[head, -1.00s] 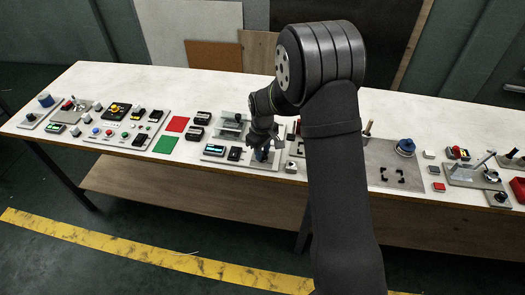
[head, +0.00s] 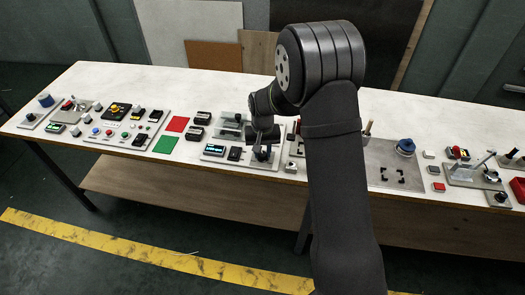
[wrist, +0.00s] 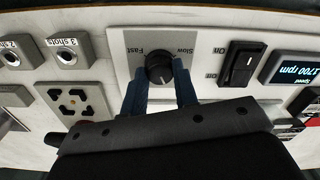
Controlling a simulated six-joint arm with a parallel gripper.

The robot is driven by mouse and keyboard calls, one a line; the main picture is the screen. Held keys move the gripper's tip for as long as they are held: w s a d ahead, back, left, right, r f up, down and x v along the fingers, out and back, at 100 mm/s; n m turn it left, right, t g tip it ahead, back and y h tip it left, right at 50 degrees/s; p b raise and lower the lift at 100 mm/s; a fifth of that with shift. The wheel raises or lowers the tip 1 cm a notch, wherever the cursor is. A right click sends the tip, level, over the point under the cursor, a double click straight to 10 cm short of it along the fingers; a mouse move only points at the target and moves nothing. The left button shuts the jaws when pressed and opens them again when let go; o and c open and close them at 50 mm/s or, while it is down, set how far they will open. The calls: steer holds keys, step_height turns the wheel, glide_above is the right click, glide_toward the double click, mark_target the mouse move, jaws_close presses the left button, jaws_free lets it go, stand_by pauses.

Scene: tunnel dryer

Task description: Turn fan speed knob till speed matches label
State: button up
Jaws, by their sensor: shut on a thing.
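The fan speed knob (wrist: 159,68) is black and round with a white pointer mark. It sits on a grey plate (wrist: 128,40) marked "Fast" and "Slow", upside down in the wrist view. My gripper (wrist: 160,82) has its blue fingers on both sides of the knob and is shut on it. In the head view my gripper (head: 262,154) is low over the right part of the panel and hides the knob. The speed display (wrist: 294,68) reads 1700 rpm, upside down; it also shows in the head view (head: 214,149). I cannot make out a target-speed label.
A black rocker switch (wrist: 241,64) stands between the knob and the display. Two push buttons (wrist: 67,56) and a dark-holed socket plate (wrist: 74,104) lie on the other side. Red (head: 177,124) and green (head: 166,145) squares lie left of the panel.

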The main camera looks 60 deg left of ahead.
mark_target(263, 154)
steer(key=shift+m, duration=0.3)
stand_by(0.4)
steer(key=o, duration=1)
step_height(263, 154, up, 18)
steer(key=shift+f, duration=0.25)
steer(key=shift+f, duration=0.15)
step_height(263, 154, down, 17)
steer(key=shift+f, duration=0.15)
